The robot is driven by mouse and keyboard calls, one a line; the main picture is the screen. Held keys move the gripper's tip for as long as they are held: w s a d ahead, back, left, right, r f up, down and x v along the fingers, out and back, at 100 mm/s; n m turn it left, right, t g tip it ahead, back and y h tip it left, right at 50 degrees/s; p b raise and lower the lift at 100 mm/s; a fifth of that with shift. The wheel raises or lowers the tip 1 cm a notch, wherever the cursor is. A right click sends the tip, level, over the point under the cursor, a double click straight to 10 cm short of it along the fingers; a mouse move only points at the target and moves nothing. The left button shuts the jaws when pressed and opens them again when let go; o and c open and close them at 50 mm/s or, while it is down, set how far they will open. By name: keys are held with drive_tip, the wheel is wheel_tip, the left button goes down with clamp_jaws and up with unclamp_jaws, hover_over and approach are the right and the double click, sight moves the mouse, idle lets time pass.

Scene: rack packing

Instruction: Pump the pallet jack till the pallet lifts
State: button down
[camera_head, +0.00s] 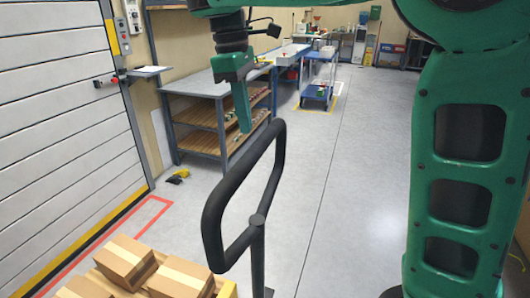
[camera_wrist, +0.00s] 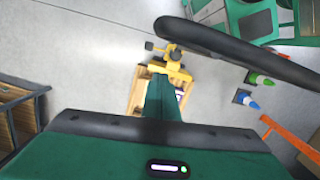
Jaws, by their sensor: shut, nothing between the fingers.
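The black loop handle (camera_head: 213,228) of the pallet jack stands tall in the middle of the head view, on a thin dark post. In the wrist view the handle bar (camera_wrist: 240,45) crosses the upper right. My green gripper (camera_head: 244,126) points down with its fingers together and empty. Its tip appears just above the handle's far bar; I see no contact. The yellow jack body (camera_wrist: 174,66) shows below in the wrist view, beside the wooden pallet (camera_wrist: 139,92). Cartons cover most of the pallet in the head view. Whether the pallet is off the floor cannot be told.
Cartons (camera_head: 124,261) sit at the lower left. A workbench with shelves (camera_head: 215,105) stands behind the handle, and a blue cart (camera_head: 318,92) farther back. A white shutter door (camera_head: 60,130) is on the left. Grey floor (camera_head: 350,180) is clear right of the handle.

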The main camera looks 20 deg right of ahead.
drive_tip(key=s+d+f, duration=0.2)
drive_tip(key=d+f, duration=0.2)
drive_tip(key=f, duration=0.4)
drive_tip(key=shift+s+d, duration=0.2)
drive_tip(key=shift+s, duration=0.05)
idle(0.4)
drive_tip(key=shift+d, duration=0.1)
